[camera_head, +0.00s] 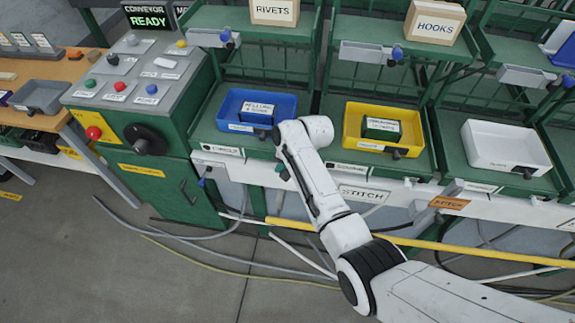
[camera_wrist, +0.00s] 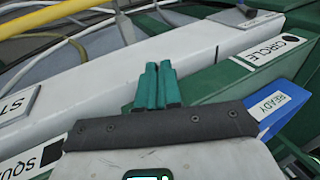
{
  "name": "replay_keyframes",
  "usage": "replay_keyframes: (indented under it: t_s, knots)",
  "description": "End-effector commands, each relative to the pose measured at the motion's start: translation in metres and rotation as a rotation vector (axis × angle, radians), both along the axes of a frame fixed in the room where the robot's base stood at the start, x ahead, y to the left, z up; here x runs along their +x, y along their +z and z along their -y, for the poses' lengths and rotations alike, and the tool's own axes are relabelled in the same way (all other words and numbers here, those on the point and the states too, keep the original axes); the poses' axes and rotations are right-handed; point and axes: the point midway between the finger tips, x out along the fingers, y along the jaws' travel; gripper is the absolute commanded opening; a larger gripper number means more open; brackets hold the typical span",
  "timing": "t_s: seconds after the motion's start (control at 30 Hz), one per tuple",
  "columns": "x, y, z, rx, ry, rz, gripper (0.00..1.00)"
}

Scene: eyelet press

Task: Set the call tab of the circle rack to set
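The circle rack carries a CIRCLE label (camera_head: 220,149) on its front edge, and the label also shows in the wrist view (camera_wrist: 272,51). A small lever with a dark blue end (camera_head: 203,182), which may be the call tab, hangs below the label's left end. A dark knob (camera_wrist: 247,10) at the top of the wrist view may be the same part. I cannot read its setting. My gripper (camera_wrist: 158,66) has teal fingers side by side, shut with nothing visible between them. It is over the white front rail, right of the CIRCLE label in the head view, apart from the lever.
A blue bin (camera_head: 229,112) sits on the circle rack, with a yellow bin (camera_head: 352,128) and white bin (camera_head: 490,150) rightward. The green control console (camera_head: 150,85) stands left. A yellow pipe (camera_head: 430,244) and loose cables run below the white rail (camera_wrist: 110,70).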

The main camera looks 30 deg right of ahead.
Motion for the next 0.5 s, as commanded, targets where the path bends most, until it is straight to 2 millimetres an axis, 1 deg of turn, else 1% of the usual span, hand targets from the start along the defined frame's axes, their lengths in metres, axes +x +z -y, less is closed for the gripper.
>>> replay_keyframes:
  t_s: [0.03, 0.27, 0.5]
  knots:
    - [-0.0007, -0.0022, -0.0031, 0.004, 0.004, -0.001, 0.0]
    - [-0.002, -0.0019, -0.0026, 0.007, 0.004, -0.002, 0.0]
    - [-0.0077, 0.0016, 0.0053, 0.006, 0.003, -0.003, 0.0]
